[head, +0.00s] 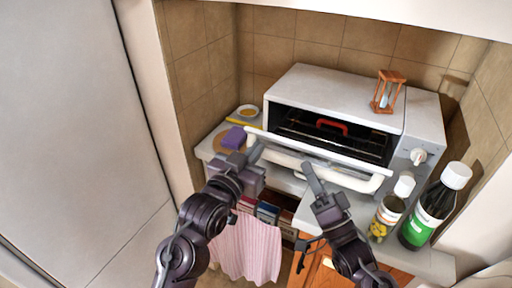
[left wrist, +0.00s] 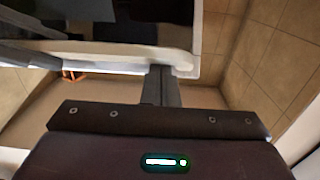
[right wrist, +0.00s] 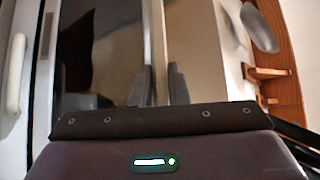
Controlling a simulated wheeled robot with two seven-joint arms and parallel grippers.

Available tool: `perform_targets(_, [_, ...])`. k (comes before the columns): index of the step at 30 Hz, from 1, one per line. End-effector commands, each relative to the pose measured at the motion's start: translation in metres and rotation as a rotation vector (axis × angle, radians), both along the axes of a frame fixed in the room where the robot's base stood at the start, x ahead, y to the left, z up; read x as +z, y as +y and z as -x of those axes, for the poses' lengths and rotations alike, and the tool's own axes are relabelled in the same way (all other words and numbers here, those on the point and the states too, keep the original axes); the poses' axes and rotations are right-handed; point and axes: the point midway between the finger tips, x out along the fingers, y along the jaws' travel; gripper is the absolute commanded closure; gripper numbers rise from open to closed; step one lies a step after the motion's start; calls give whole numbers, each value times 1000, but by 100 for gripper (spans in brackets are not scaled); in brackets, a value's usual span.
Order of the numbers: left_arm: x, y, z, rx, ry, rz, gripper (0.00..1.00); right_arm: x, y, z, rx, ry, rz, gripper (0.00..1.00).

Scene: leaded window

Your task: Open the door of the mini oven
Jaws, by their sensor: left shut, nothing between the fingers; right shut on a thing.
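The white mini oven (head: 340,88) stands on the counter. Its door (head: 320,148) is tilted part-way down at the front, so the dark inside with its rack shows above it. The white door handle (head: 376,186) runs along the door's front. My left gripper (head: 252,153) is shut and empty at the door's left end; its fingers show close to the white edge in the left wrist view (left wrist: 160,85). My right gripper (head: 308,168) is at the door's middle. In the right wrist view its fingers (right wrist: 158,85) close on a thin pale strip of the door; which part is unclear.
An hourglass (head: 388,92) stands on the oven. A dark bottle with a green label (head: 432,208) and a smaller bottle (head: 390,212) stand at the front right. A purple sponge (head: 234,137) lies left of the oven. A pink cloth (head: 246,248) hangs below.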

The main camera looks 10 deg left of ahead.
Motion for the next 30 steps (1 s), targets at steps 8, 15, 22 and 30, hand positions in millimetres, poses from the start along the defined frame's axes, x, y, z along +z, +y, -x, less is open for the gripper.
perform_targets(8, [-16, 0, 4, -3, 25, -7, 100, 5, -3, -2, -9, -9, -4, 100])
perform_targets(15, [-17, 0, 4, -2, 28, -7, 100, 5, -2, -2, -6, -10, -4, 64])
perform_targets(22, [-17, 0, 3, -2, 27, -7, 100, 4, -2, -1, -4, -8, -3, 64])
perform_targets(30, [-15, 1, 3, -1, 23, -5, 100, -17, -20, 23, -6, -1, 0, 64])
